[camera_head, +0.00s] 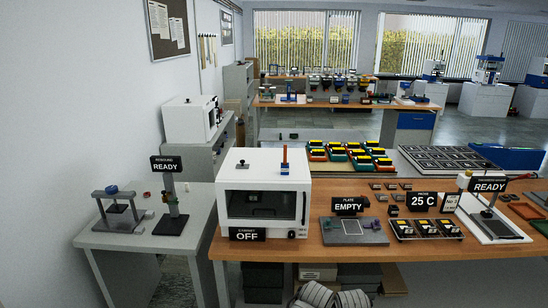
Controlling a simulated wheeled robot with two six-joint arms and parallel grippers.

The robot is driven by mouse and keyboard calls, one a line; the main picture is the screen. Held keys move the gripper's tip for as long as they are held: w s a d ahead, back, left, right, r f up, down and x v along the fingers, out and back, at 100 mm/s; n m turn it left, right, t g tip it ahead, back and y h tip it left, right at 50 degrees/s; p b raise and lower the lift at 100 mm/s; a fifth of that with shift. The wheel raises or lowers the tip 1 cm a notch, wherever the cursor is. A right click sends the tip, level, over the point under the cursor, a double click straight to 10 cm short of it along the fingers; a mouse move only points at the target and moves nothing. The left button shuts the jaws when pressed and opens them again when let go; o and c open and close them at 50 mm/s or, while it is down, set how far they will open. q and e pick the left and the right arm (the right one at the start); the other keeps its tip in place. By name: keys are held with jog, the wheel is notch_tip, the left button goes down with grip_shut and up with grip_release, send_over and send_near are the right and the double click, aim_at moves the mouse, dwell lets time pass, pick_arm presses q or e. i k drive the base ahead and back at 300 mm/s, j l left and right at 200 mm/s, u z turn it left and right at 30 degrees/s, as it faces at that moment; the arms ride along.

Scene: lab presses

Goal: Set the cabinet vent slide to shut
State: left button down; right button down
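The white cabinet (300,196) stands at the left end of the wooden bench, with a dark window in its front and a black sign (247,234) reading OFF at its lower front edge. On its top is a small dark fitting (242,165) at the left, which may be the vent slide; it is too small to tell its position. An upright orange-red stick (285,154) with a dark lower end stands on the top, right of the middle.
The wooden bench (330,255) continues right with a grey plate (360,238) under an EMPTY sign, a 25 C sign (422,201) and several small blocks. A grey table (150,250) with a READY sign (167,166) stands left. The space above the cabinet looks clear.

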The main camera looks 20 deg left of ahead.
aim_at(242, 166)
jog(key=i+l, duration=0.25)
jog(key=i, duration=0.25)
jog(key=i+l, duration=0.3)
jog(key=i, duration=0.2)
